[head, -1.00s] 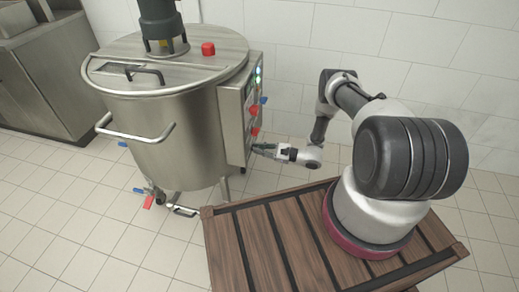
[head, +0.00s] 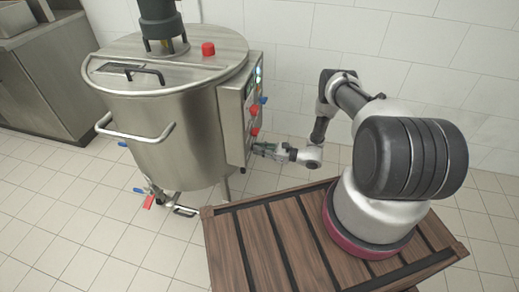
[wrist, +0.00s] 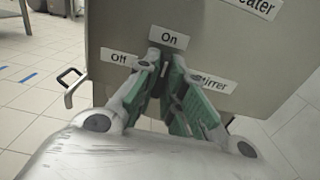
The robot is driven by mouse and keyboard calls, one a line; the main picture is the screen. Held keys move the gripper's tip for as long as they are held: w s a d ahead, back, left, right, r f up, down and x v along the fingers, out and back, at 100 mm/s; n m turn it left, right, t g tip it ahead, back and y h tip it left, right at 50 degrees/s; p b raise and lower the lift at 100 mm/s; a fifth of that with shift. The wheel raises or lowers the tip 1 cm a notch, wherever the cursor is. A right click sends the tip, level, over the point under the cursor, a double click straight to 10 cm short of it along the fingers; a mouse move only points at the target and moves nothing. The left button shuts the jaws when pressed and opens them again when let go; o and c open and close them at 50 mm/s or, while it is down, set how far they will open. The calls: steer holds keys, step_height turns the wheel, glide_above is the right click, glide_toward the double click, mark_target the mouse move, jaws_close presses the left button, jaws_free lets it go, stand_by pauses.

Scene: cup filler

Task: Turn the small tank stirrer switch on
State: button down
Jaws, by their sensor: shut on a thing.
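The small steel tank (head: 175,125) stands left of my arm, with a control box (head: 234,125) on its right side. My gripper (head: 257,148) is at the lower part of this box. In the wrist view, my gripper (wrist: 163,72) has its green-padded fingers closed around the stirrer switch (wrist: 153,56), of which only a small dark part shows. The "On" label (wrist: 168,38) is just above the fingertips. The "Off" label (wrist: 119,59) is to the left and the "Stirrer" label (wrist: 213,84) to the right. The fingers hide the switch's exact angle.
A red knob (head: 254,132) is just above my gripper, with another red knob (head: 253,110) and a blue one (head: 263,100) higher up. A wooden slatted platform (head: 240,245) lies under my arm. The tiled floor between tank and platform is clear.

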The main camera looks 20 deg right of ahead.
steer(key=c, duration=1.5)
jaws_free()
steer(key=v, duration=1.2)
steer(key=shift+f, duration=0.1)
